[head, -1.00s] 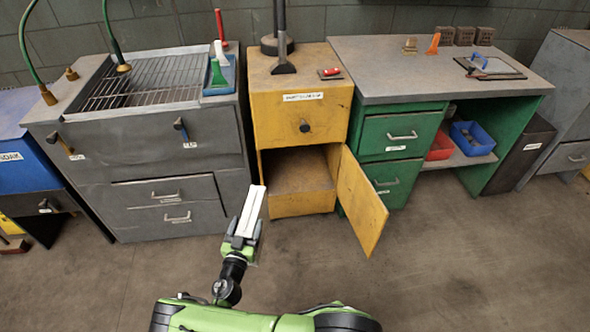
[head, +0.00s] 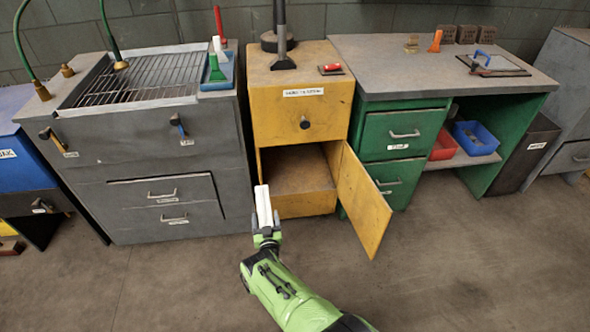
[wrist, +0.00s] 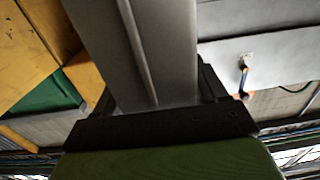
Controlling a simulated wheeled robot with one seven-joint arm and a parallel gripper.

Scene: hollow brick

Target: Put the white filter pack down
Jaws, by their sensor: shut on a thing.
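The white filter pack (head: 263,205) is a long, flat white piece. My gripper (head: 266,230) is shut on its lower end, and the pack points up and away from me. It is held in front of the yellow cabinet's open lower compartment (head: 298,172), near its left edge in the head view. In the wrist view the pack (wrist: 140,50) runs from the dark jaws (wrist: 160,115) to the top edge. The compartment looks empty from here. Its yellow door (head: 362,203) stands open to the right.
A grey sink unit (head: 150,140) with drawers stands left of the cabinet. A green workbench (head: 405,130) stands to the right, with a red bin (head: 443,147) and a blue bin (head: 475,138) on its shelf. The floor (head: 440,270) in front is clear.

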